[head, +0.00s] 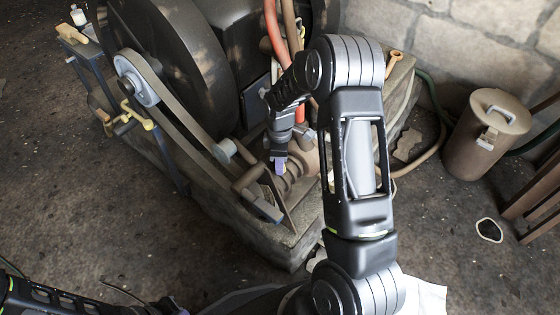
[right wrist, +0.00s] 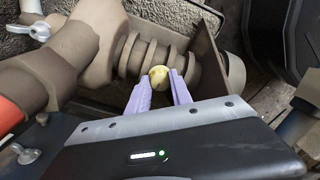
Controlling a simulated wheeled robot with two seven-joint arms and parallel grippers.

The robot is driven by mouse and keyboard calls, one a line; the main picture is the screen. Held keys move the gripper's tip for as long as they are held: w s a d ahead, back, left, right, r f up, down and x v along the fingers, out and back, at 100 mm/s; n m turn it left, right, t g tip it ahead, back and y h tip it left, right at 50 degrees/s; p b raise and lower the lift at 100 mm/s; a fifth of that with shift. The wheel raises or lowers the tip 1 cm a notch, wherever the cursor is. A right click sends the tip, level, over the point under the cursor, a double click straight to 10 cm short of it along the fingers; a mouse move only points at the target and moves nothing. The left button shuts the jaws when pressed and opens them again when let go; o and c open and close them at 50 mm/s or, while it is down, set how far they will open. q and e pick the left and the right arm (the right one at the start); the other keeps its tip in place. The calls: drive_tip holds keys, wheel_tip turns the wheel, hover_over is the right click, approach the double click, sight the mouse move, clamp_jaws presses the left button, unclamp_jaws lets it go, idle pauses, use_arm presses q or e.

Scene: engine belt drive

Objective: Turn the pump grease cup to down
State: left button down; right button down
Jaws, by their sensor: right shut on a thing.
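The pump grease cup (right wrist: 158,75) is a small rounded brass-yellow cap in the right wrist view. It sits against the ribbed brown pump body (right wrist: 150,52). My right gripper (right wrist: 160,88) has its two pale purple fingers on either side of the cup and is shut on it. In the head view the same gripper (head: 279,164) reaches down to the pump beside the engine, and the cup cannot be made out there. My left arm shows at the bottom left of the head view, where its jaws cannot be made out clearly.
A large dark flywheel (head: 172,65) and a belt (head: 180,122) stand left of the pump. Red and brown hoses (head: 275,30) rise behind my right arm. A lidded brown can (head: 484,140) stands at the right. The floor at the left front is mostly clear.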

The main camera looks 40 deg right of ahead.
drive_tip(key=m+p, duration=0.1)
drive_tip(key=m, duration=0.3)
drive_tip(key=shift+r, duration=0.1)
drive_tip(key=m+p, duration=0.1)
drive_tip(key=m, duration=0.3)
drive_tip(key=shift+m+p, duration=0.3)
drive_tip(key=shift+m, duration=0.1)
drive_tip(key=m+p, duration=0.1)
drive_tip(key=m, duration=0.3)
drive_tip(key=shift+m, duration=0.3)
drive_tip(key=m+p, duration=0.1)
drive_tip(key=m, duration=0.2)
drive_tip(key=shift+m, duration=0.3)
drive_tip(key=m+p, duration=0.1)
drive_tip(key=m, duration=0.2)
drive_tip(key=shift+m+p, duration=0.3)
drive_tip(key=shift+p, duration=0.05)
drive_tip(key=m+p, duration=0.1)
drive_tip(key=m, duration=0.3)
drive_tip(key=shift+m, duration=0.3)
drive_tip(key=m+p, duration=0.2)
drive_tip(key=m, duration=0.2)
drive_tip(key=shift+m, duration=0.3)
use_arm(q)
wheel_tip(320, 180, up, 11)
drive_tip(key=s+d+p, duration=0.1)
drive_tip(key=shift+s+d+f, duration=0.15)
drive_tip(key=shift+s+d, duration=0.15)
use_arm(e)
drive_tip(key=shift+m, duration=1.9)
